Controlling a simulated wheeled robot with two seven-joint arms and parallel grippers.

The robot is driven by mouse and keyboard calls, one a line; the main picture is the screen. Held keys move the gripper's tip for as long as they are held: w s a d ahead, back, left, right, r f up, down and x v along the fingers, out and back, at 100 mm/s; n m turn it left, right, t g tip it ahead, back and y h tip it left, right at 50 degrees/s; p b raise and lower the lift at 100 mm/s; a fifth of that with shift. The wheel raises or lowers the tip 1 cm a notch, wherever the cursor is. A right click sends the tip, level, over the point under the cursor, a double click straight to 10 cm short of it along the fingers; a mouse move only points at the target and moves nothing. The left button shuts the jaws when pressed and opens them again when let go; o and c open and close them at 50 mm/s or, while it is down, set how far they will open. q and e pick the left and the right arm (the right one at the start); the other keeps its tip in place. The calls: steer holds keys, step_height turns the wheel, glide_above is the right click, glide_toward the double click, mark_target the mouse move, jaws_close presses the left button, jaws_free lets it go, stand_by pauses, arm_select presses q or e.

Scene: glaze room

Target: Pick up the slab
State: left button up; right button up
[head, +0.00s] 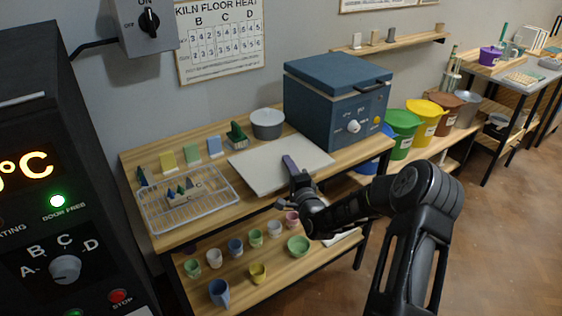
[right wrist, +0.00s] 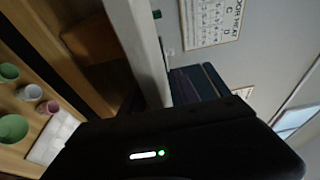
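The slab (head: 262,167) is a pale grey, flat board lying on the wooden worktable, close to its front edge. In the right wrist view the slab (right wrist: 147,50) shows nearly edge-on as a pale band running down to my gripper. My right gripper (head: 290,166) is at the slab's front edge, with one finger showing above its top face. The other finger is hidden, so I cannot tell whether it grips the slab. My left gripper is not in view.
A wire rack (head: 215,207) with small cones stands left of the slab. A blue kiln (head: 312,100) stands behind it at right, and a grey round pot (head: 267,124) behind it. Several cups and bowls, including a green bowl (head: 299,246), fill the lower shelf.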

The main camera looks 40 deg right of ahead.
jaws_close()
stand_by(0.5)
stand_by(0.9)
steer(key=shift+r, duration=0.15)
